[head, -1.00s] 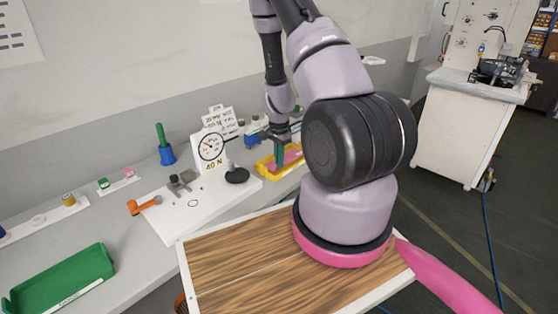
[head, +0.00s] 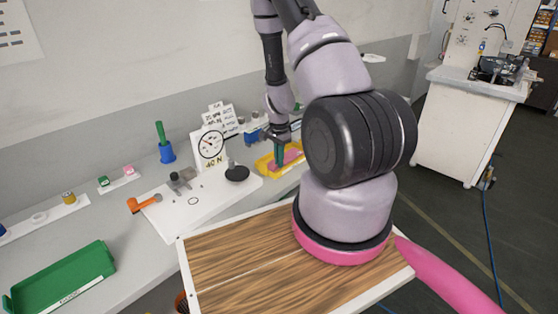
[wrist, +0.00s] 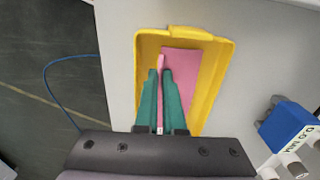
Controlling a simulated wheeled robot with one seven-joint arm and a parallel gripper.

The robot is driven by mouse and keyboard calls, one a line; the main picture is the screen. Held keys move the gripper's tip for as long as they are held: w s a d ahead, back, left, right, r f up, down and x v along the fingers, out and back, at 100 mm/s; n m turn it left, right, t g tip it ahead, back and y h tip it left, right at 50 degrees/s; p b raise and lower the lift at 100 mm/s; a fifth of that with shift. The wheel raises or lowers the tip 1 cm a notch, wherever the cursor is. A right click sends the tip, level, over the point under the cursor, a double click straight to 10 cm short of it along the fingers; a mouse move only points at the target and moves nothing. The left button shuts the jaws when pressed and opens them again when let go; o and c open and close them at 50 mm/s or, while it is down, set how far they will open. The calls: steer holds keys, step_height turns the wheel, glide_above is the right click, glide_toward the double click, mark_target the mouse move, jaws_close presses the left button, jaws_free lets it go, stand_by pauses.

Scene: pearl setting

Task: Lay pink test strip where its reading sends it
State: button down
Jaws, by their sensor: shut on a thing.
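My gripper (wrist: 160,85) has green fingers and is shut on a pink test strip (wrist: 160,62), whose end shows between and beyond the fingertips in the wrist view. The gripper is over a yellow tray (wrist: 222,75). A wider pink piece (wrist: 188,58) lies in that tray beside the held strip. In the head view the gripper (head: 279,157) points down at the yellow tray (head: 264,168). A gauge (head: 212,144) with a dial stands left of it, marked "40 N". A green tray (head: 62,277) lies at the lower left, its label too small to read surely.
A white board carries a clamp-like fixture (head: 182,179), an orange-handled part (head: 145,204) and a black disc (head: 237,173). A blue holder (head: 167,153) stands behind. The grey bench front is mostly clear.

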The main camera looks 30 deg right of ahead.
steer(key=shift+f, duration=0.3)
steer(key=c, duration=0.9)
jaws_free()
steer(key=shift+c, duration=0.2)
steer(key=shift+o, duration=0.4)
steer(key=shift+r, duration=3.5)
